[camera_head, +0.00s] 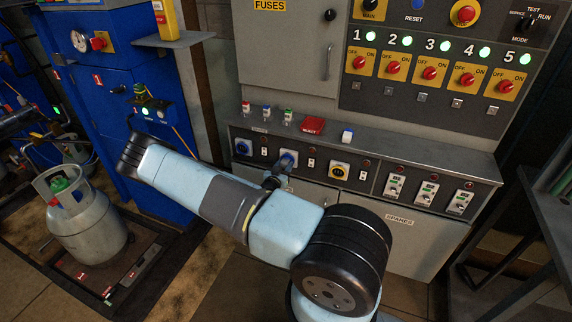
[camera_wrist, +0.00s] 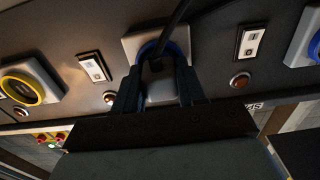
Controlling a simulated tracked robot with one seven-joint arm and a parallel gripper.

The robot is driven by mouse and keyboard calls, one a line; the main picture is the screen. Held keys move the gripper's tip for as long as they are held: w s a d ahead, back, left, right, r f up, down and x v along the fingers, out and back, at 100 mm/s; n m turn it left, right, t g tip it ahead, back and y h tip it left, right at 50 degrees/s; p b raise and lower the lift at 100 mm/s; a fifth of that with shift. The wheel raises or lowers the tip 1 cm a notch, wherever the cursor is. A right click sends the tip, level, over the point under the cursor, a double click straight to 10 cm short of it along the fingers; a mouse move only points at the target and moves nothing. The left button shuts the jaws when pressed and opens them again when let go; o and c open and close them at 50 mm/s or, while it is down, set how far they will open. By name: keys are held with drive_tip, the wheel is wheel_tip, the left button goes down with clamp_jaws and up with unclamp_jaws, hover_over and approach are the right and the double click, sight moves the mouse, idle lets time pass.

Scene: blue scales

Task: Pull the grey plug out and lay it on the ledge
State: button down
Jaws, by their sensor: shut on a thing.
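The grey plug (camera_wrist: 160,93) sits at the blue-ringed socket (camera_wrist: 150,48), with a black cable (camera_wrist: 178,24) coming from it. My gripper (camera_wrist: 158,88) is shut on the plug, one finger on each side. In the head view, my gripper (camera_head: 273,181) is at the blue socket (camera_head: 289,158) on the panel's lower front, and the plug is mostly hidden by my arm. How deep the plug sits in the socket cannot be told. The ledge (camera_head: 410,152) is the grey shelf just above the row of sockets.
A yellow socket (camera_head: 340,170) and breakers (camera_head: 395,187) are to the right. A gas cylinder (camera_head: 85,228) stands at left.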

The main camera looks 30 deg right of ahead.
drive_tip(key=shift+v, duration=3)
